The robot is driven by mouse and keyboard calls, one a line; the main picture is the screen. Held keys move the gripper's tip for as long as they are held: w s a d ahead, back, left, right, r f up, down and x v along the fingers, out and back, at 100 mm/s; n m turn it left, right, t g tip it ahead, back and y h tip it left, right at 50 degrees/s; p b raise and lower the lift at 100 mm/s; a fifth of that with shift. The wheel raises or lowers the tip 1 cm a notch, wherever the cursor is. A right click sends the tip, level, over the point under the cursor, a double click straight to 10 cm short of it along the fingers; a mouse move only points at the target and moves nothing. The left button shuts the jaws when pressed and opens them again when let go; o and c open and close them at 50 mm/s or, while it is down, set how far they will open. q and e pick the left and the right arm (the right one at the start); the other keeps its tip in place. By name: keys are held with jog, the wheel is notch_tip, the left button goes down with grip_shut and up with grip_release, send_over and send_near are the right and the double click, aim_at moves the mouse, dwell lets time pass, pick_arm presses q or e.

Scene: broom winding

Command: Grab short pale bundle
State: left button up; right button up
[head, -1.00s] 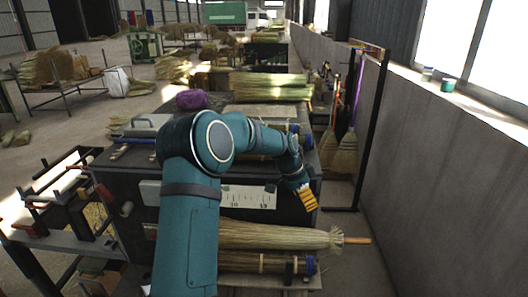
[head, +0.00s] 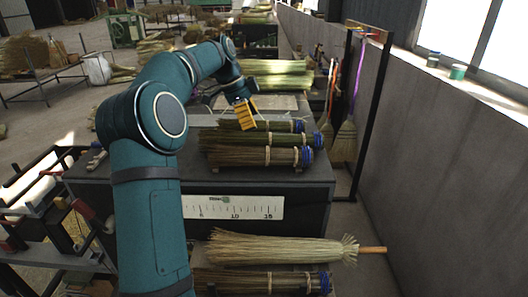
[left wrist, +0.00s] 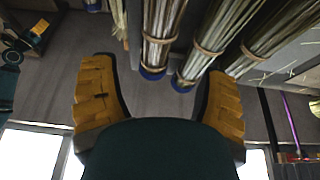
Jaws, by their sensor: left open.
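Several tied bundles lie side by side on the dark bench, blue-bound ends facing right: a near one (head: 255,157), a middle one (head: 250,139) and a far one (head: 285,126). Which is the short pale one, I cannot tell for certain. My left gripper (head: 246,113) is open, its yellow fingers above the far bundle and partly covering it. In the left wrist view the open left gripper (left wrist: 159,105) has nothing between its fingers; bundle ends (left wrist: 158,30) show beyond them. A yellow-black part at that view's upper left looks like my right gripper (left wrist: 38,28); its jaws are unclear.
A pale broom (head: 280,248) and another bundle (head: 262,281) lie low in front of the bench. A larger pale bundle (head: 275,75) lies behind. A black rack (head: 366,120) with hanging brooms stands right, beside the grey wall (head: 450,170).

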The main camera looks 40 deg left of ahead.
pick_arm(q)
jog(key=x, duration=0.7)
jog(key=shift+d+f+b, duration=0.2)
jog(key=shift+f+b, duration=0.1)
jog(key=shift+x, duration=3)
jog(key=shift+a+f, duration=0.1)
jog(key=shift+a, duration=0.15)
jog(key=c, duration=1)
